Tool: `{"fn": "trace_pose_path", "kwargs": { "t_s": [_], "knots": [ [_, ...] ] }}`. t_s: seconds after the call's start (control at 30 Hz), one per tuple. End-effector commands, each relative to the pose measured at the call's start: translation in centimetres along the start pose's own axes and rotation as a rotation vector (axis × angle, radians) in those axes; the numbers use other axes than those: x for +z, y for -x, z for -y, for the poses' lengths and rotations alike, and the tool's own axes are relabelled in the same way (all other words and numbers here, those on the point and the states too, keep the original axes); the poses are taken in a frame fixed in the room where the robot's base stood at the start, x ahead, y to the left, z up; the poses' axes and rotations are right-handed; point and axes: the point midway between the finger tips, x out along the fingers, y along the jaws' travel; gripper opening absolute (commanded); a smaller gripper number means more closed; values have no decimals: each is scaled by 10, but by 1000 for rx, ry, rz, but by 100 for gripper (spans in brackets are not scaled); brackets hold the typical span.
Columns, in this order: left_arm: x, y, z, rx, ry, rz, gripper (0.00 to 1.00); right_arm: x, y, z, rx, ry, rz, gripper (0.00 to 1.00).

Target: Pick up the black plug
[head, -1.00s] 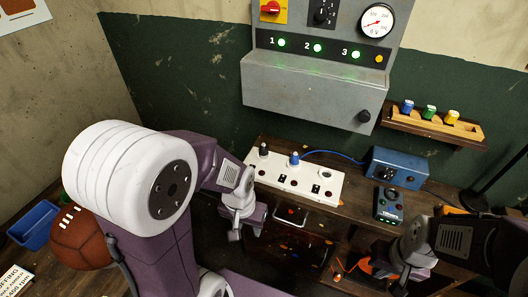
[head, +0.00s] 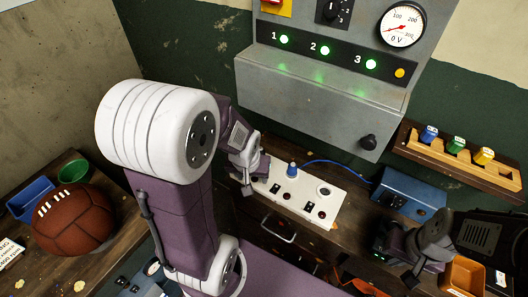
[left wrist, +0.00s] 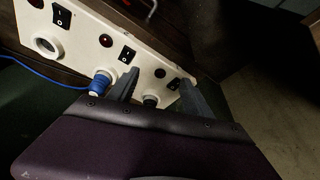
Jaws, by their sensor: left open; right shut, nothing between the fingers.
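The black plug (left wrist: 151,101) shows in the left wrist view, seated in an end socket of the white panel and partly hidden by my gripper's dark edge. In the head view it is hidden behind my left gripper (head: 249,186). That gripper is open, and in the left wrist view its fingers (left wrist: 158,88) lie to either side of the black plug; I cannot tell whether they touch it. The white socket panel (head: 322,208) lies on the wooden bench. My right gripper (head: 413,272) is shut and empty, over the bench at right.
A blue plug (head: 292,170), with its cable, stands in the neighbouring socket, close to one left finger (left wrist: 98,86). A grey control cabinet (head: 310,92) hangs behind. A blue box (head: 408,196) is at right. A football (head: 72,222) lies on the left table.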

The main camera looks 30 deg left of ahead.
Motion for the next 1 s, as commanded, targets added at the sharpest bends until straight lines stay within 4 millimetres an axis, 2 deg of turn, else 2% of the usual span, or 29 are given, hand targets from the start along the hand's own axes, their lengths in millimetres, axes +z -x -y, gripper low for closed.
{"fn": "trace_pose_path", "kwargs": {
  "t_s": [0.07,0.4,0.5,0.77,0.9,1.0],
  "knots": [
    [-8,-2,0,0,0,1,58,0,2,0,0,0,0,0],
    [-89,-26,0,0,0,2,58,-2,18,0,0,0,0,0],
    [-102,-30,0,0,0,1,58,-2,21,0,0,0,0,0],
    [-115,-35,0,0,-1,1,58,-2,23,0,0,0,0,0],
    [-112,-65,0,0,-1,5,58,-2,21,0,0,0,0,0],
    [-113,-80,0,0,-1,3,58,-2,21,0,0,0,0,0]
  ]
}}
